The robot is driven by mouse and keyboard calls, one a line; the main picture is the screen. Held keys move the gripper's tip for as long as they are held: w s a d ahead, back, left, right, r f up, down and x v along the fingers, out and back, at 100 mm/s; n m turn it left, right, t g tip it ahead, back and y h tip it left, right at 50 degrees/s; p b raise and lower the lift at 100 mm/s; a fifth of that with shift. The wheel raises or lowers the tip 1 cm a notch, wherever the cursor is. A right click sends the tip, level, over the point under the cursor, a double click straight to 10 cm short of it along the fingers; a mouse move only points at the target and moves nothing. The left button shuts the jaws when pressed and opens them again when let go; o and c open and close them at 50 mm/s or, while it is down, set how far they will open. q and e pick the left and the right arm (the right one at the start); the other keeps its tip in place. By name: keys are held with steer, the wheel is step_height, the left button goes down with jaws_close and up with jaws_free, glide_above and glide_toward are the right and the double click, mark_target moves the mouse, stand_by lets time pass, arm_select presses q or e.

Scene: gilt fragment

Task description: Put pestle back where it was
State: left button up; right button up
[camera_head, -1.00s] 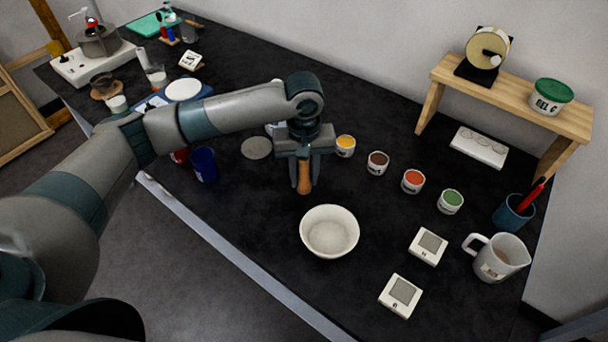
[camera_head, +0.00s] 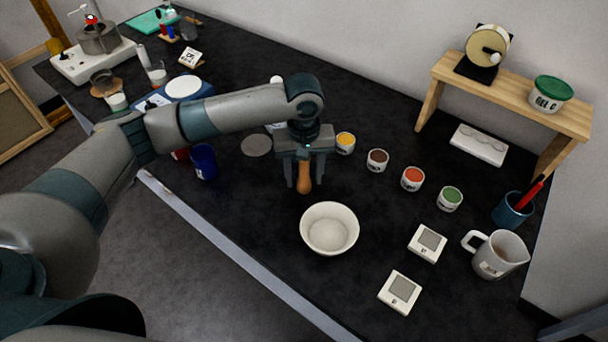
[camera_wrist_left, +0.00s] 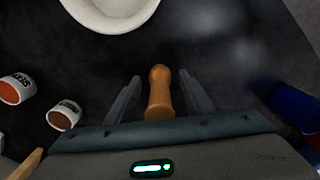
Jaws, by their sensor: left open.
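The pestle (camera_head: 304,180) has an orange-brown wooden handle and shows just below my left gripper (camera_head: 304,187). In the left wrist view the pestle (camera_wrist_left: 158,92) lies between the two fingers of my left gripper (camera_wrist_left: 160,95), with a visible gap on each side, so the fingers are open around it. Its other end is hidden by the gripper body. The white bowl (camera_head: 330,250) stands in front of the gripper, empty as far as I see; its rim also shows in the wrist view (camera_wrist_left: 112,27). My right gripper is out of view.
Several small paint pots, including a yellow one (camera_head: 345,143) and a brown one (camera_head: 377,161), line up to the right. A blue cup (camera_head: 204,162) and a grey disc (camera_head: 256,146) are to the left. Two white boxes (camera_head: 427,243) and a mug (camera_head: 498,255) stand right of the bowl.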

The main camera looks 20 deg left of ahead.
arm_select(q)
step_height(320, 180, up, 11)
steer(key=shift+r+b, duration=0.2)
steer(key=shift+b, duration=1)
steer(key=shift+r, duration=0.35)
stand_by(0.5)
